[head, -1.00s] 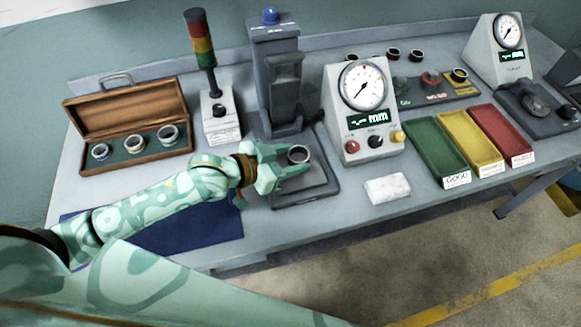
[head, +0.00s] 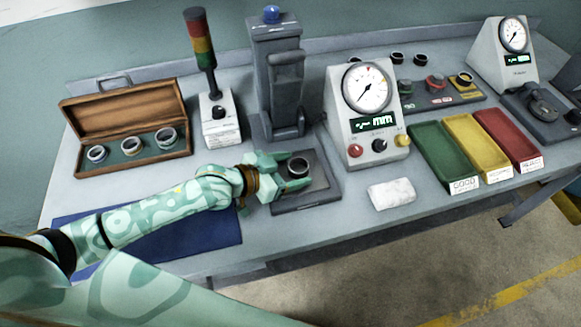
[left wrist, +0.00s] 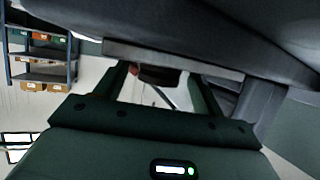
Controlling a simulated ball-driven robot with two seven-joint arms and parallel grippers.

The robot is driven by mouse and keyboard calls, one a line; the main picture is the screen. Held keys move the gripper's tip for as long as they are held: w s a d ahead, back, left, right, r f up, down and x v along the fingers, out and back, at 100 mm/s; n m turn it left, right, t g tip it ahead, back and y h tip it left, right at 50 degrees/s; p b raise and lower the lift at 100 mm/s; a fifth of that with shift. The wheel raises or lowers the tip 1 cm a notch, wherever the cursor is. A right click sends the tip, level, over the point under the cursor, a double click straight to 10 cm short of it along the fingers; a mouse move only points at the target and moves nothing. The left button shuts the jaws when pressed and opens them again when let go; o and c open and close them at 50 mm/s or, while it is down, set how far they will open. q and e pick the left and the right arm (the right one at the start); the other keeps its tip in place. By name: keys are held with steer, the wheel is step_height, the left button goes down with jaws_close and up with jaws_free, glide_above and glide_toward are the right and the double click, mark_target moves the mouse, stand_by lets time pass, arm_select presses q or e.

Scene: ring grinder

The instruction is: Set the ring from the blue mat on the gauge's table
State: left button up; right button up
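The ring (head: 298,167), dark inside with a pale rim, sits on the gauge's table (head: 318,182), a grey plate at the foot of the tall grey gauge column (head: 277,85). My left gripper (head: 290,172) is at the left of the ring. Its fingers are spread apart, one behind the ring's left side and one in front. In the left wrist view the fingers (left wrist: 162,88) also stand apart, with a dark thing between them that I cannot name for sure. The blue mat (head: 200,240) shows no ring on its visible part; my left arm covers some of it. My right gripper is not in view.
A wooden case (head: 125,125) with 3 rings stands at the left. The bench's front edge is close.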

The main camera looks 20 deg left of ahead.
arm_select(q)
steer(key=shift+r, duration=0.15)
steer(key=shift+s+a+r, duration=0.15)
steer(key=shift+s, duration=0.05)
steer(key=p+v, duration=0.2)
steer(key=v, duration=0.9)
steer(key=shift+s+a+p, duration=0.15)
steer(key=shift+s+p, duration=0.05)
steer(key=shift+p, duration=0.2)
